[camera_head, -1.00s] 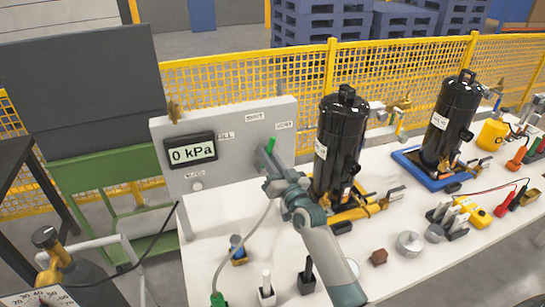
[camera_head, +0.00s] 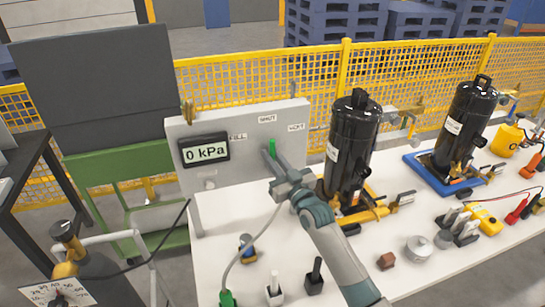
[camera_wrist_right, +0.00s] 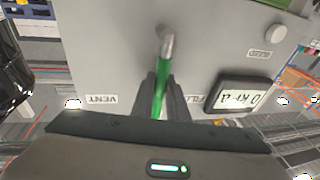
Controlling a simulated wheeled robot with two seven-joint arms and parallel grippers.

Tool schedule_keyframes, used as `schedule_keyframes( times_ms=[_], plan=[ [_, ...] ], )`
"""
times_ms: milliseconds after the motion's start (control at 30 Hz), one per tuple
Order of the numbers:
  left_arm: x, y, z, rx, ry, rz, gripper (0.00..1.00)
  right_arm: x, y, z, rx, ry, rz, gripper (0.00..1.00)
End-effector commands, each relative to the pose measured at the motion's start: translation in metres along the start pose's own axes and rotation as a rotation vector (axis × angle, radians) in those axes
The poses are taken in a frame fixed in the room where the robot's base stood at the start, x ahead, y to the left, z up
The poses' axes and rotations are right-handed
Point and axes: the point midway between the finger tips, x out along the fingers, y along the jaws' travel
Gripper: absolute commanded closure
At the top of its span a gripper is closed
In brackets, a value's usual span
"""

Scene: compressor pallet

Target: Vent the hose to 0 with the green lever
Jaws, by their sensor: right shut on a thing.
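The green lever (camera_head: 272,146) stands on the front of the grey panel (camera_head: 250,175). It points roughly up, between the FILL label (camera_head: 238,136) and the VENT label (camera_head: 296,127), towards the SHUT label (camera_head: 267,119). My right gripper (camera_head: 270,157) is shut on the lever. In the right wrist view, which is upside down, the green lever (camera_wrist_right: 159,98) runs from its metal pivot down between the dark fingers, which hide part of it. The display (camera_head: 204,150) reads 0 kPa. My left gripper is not in view.
A black cylinder (camera_head: 352,140) stands right of the panel, close to my right arm. A pale hose (camera_head: 240,258) runs below the panel to a green fitting (camera_head: 227,298). Small blocks and plugs stand at the table front. A yellow fence (camera_head: 240,85) is behind.

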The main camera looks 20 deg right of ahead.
Motion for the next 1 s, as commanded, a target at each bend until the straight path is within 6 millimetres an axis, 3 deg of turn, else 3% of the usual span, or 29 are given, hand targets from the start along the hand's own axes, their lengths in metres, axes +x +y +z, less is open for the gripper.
schedule_keyframes(
  times_ms=[33,100,567,767,1000],
  plan=[
    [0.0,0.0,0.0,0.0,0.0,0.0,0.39,0.0,0.0,0.0,0.0,0.001,0.0,0.82],
    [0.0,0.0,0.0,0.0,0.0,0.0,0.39,0.0,0.0,0.0,0.001,0.001,0.0,0.68],
    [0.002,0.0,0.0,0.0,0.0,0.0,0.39,-0.006,0.0,0.001,0.001,0.0,0.0,0.68],
    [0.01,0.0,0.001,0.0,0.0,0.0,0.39,-0.026,0.0,0.003,0.0,-0.001,0.0,0.68],
    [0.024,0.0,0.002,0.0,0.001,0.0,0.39,-0.07,0.0,0.004,0.0,0.0,0.0,0.68]
  ],
)
